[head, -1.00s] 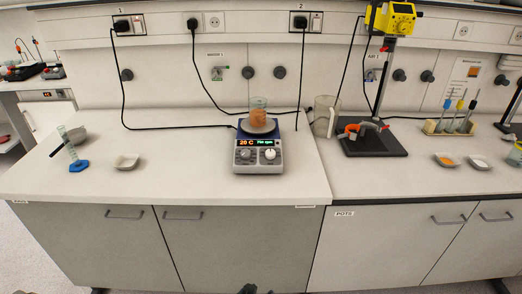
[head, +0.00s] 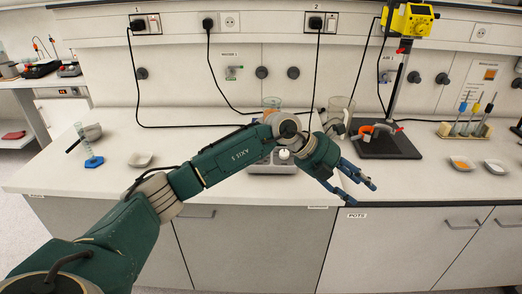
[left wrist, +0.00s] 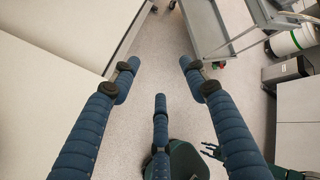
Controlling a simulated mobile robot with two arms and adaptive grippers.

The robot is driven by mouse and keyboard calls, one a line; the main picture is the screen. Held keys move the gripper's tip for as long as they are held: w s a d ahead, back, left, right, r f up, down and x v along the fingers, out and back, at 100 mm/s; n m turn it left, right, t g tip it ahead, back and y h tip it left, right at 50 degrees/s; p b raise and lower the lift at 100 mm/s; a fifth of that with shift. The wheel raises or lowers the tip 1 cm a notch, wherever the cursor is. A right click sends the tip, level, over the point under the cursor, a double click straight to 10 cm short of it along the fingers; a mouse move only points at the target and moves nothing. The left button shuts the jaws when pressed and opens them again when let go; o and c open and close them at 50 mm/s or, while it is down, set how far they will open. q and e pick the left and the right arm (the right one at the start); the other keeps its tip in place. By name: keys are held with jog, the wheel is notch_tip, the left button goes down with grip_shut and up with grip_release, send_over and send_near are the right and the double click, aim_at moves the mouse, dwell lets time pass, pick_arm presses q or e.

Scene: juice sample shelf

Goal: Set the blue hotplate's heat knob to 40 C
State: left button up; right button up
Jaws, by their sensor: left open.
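The blue hotplate is mostly hidden behind my left arm in the head view. Its grey front panel (head: 262,168) shows below the forearm, with a white knob (head: 284,154) at the right. The display that read 20 C a second ago is covered now. A glass beaker (head: 271,103) with orange contents shows above the arm. My left gripper (head: 357,187) is open and empty, right of the hotplate at the counter's front edge. The left wrist view shows its spread blue fingers (left wrist: 158,78) over the floor. My right gripper (left wrist: 211,150) shows small there, its opening unclear.
A clear jug (head: 338,115) stands right of the hotplate, beside a black stand base (head: 397,147). A white dish (head: 140,159) and a blue-footed cylinder (head: 92,160) stand left. The counter between dish and hotplate is largely clear. Carts (left wrist: 215,30) show in the left wrist view.

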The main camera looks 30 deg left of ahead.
pick_arm(q)
jog(key=s+a+r+n+g+y, duration=0.15)
jog(key=a+r+y, duration=0.3)
jog(key=a, duration=1.05)
jog(key=a+r+n+y, duration=0.25)
jog(key=a+y, duration=0.35)
jog(key=a, duration=1)
jog(key=p+x, duration=0.1)
jog(key=x, duration=0.4)
jog(key=w+p+x, duration=0.1)
jog(key=x, duration=0.2)
jog(key=shift+w+d+f+p, duration=0.1)
jog(key=shift+d+f+p, duration=0.1)
jog(key=shift+p, duration=0.15)
jog(key=shift+w+a+f, duration=0.15)
jog(key=shift+w+f, duration=0.05)
jog(key=shift+f, duration=0.4)
pick_arm(e)
jog(key=r, duration=0.2)
jog(key=shift+s+a+r, duration=0.15)
jog(key=shift+s+r, duration=0.2)
jog(key=shift+r, duration=0.05)
pick_arm(q)
grip_shut()
